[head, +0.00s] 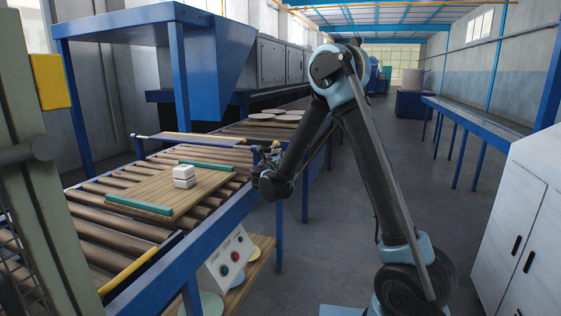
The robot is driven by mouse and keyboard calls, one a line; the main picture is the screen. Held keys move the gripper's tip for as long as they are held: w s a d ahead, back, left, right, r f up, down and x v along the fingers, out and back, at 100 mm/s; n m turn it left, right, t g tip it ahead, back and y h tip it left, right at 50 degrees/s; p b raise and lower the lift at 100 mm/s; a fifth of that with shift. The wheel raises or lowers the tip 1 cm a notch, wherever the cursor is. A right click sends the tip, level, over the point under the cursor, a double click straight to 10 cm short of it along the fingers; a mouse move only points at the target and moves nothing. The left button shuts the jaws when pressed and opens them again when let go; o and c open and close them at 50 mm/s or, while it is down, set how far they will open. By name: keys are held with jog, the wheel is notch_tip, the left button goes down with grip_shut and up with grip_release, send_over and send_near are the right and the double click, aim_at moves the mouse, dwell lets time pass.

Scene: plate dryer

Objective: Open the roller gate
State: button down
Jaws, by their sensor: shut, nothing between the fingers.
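A low blue bar with a yellow top strip (200,138) lies across the roller conveyor beyond the wooden board; it looks like the roller gate, and it appears lowered. My gripper (267,156) is at the conveyor's right edge, beside the right end of this bar. It is shut, with nothing held. It is small and partly hidden by my wrist, so I cannot tell whether it touches the bar.
A green-grey post with a yellow box (51,81) stands at the left. White plates (272,115) lie farther along the line. White cabinets (520,225) stand right; the aisle floor is clear.

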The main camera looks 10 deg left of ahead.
jog(key=shift+r, duration=0.1)
dwell(0.5)
jog(key=s+f, duration=0.7)
jog(key=s, duration=0.1)
jog(key=shift+s+d+f, duration=0.25)
jog(key=shift+s+f, duration=0.1)
jog(key=shift+d, duration=0.1)
